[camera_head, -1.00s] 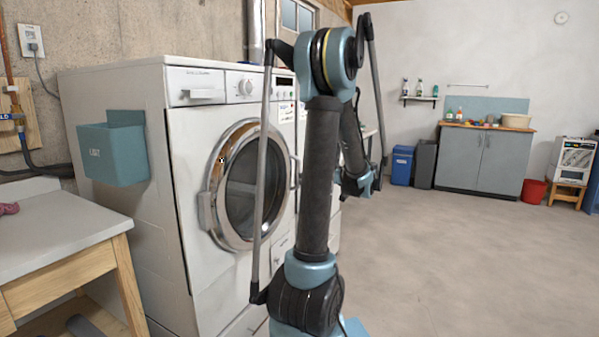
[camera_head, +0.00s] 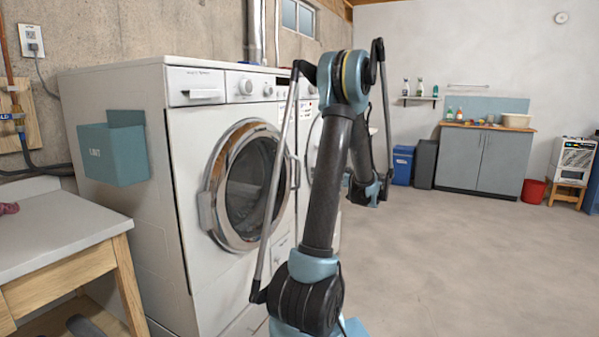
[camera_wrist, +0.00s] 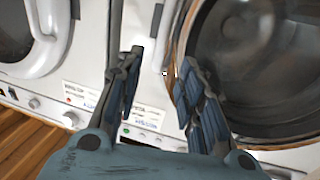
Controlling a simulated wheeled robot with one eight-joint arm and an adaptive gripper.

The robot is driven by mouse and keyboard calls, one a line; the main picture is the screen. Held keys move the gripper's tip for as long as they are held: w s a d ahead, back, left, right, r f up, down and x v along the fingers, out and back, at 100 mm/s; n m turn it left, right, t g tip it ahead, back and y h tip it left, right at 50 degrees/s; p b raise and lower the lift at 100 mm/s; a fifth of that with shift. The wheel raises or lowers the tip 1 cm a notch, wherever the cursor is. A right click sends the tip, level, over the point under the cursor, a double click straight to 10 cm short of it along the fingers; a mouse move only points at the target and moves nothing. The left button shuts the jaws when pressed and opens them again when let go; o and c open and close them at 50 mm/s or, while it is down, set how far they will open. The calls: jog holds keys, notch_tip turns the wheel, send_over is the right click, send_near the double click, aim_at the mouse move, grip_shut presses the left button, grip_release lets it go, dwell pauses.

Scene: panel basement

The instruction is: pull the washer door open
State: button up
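The washer (camera_head: 225,270) is the near white machine in the head view. Its round door (camera_head: 203,215) has a chrome ring and dark glass and looks shut. A handle is at the door's right edge, partly behind my arm. In the wrist view, which is upside down, the door's chrome ring and glass (camera_wrist: 255,60) fill the right side. The pale curved door handle (camera_wrist: 165,32) stands beyond the gap between my fingers. My gripper (camera_wrist: 162,57) is open and empty, with its fingers spread. I cannot tell whether it touches anything.
A second white machine (camera_wrist: 75,85) stands beside the washer. A blue-grey bin (camera_head: 115,152) hangs on the washer's side. A wood-framed bench (camera_head: 70,225) is at left. Open floor (camera_head: 460,265) lies to the right, with a grey cabinet (camera_head: 480,160) at the back.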

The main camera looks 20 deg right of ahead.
send_over(300, 182)
jog(key=w, duration=0.1)
jog(key=shift+w+d, duration=0.1)
jog(key=shift+d, duration=0.05)
dwell(0.4)
grip_shut()
